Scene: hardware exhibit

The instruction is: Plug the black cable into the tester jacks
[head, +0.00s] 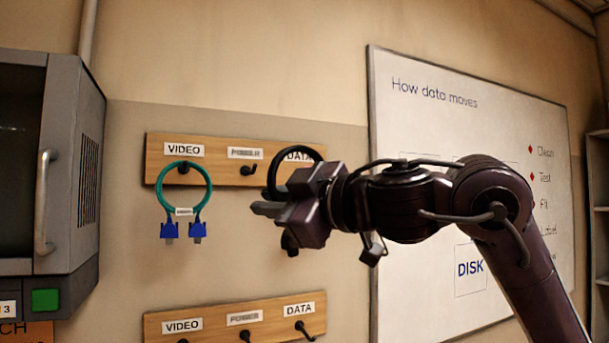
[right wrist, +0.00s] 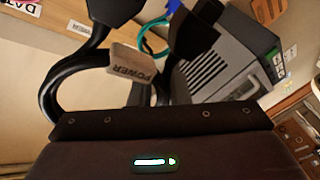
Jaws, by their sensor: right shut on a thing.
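My right gripper (head: 266,208) reaches in from the right in front of the upper wooden rack. It is shut on the black cable (head: 274,172), whose loop rises above the gripper and overlaps the DATA label. A dark plug (head: 290,244) hangs below the gripper. In the right wrist view, the black cable (right wrist: 56,88) curves at the left and carries a tag (right wrist: 132,64) reading POWER. A black connector (right wrist: 197,35) shows beside it. I cannot make out the tester jacks in either view. My left gripper is not in view.
The upper rack (head: 218,176) holds a teal cable (head: 162,184) with blue plugs under VIDEO; its POWER hook (head: 248,169) is bare. A lower rack (head: 270,322) is below. A grey cabinet (head: 72,165) with a green button (head: 46,300) stands left, a whiteboard (head: 400,250) right.

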